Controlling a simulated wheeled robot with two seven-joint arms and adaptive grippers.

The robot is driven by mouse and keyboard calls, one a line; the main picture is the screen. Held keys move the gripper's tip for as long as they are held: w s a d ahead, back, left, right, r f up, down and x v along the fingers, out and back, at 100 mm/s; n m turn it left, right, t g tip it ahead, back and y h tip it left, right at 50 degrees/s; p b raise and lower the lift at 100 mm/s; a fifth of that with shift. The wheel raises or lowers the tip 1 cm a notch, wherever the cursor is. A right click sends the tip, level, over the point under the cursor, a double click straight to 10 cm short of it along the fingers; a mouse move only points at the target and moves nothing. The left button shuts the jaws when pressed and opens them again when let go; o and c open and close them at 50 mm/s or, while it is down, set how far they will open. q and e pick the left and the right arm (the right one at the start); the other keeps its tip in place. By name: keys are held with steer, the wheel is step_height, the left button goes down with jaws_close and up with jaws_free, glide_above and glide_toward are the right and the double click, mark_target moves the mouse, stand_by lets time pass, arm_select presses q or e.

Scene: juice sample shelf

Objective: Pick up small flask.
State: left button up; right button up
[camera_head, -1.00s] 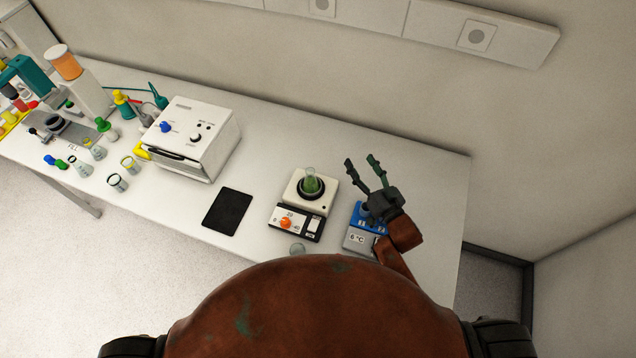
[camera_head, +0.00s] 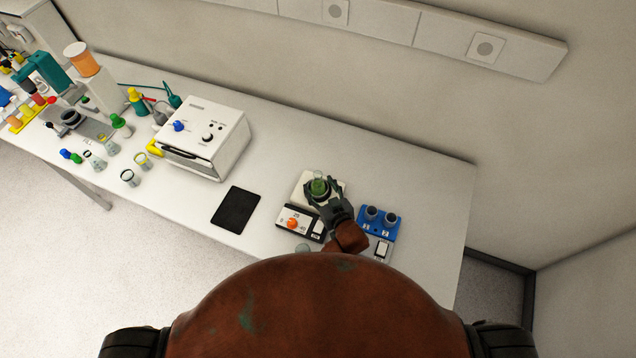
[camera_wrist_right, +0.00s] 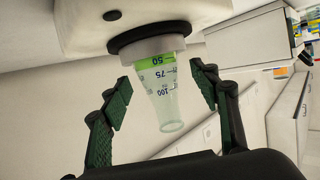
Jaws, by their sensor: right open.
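A small clear flask (camera_head: 319,187) with green liquid stands on the round dark top of a white hotplate-like device (camera_head: 304,189). In the right wrist view the flask (camera_wrist_right: 163,88) shows graduation marks, a green liquid band and an open mouth. My right gripper (camera_head: 322,194) is at the flask, coming from the near side. Its two fingers are open on either side of the flask in the right wrist view, with a gap on each side. The gripper hides part of the device in the head view. My left gripper is not in view.
A blue two-well block (camera_head: 378,219) sits right of the device. A black pad (camera_head: 235,209) and a white box (camera_head: 205,137) lie to the left, with several flasks beyond. The table's far right is clear.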

steer(key=shift+x, duration=1)
steer(key=shift+s, duration=0.1)
steer(key=c, duration=1.3)
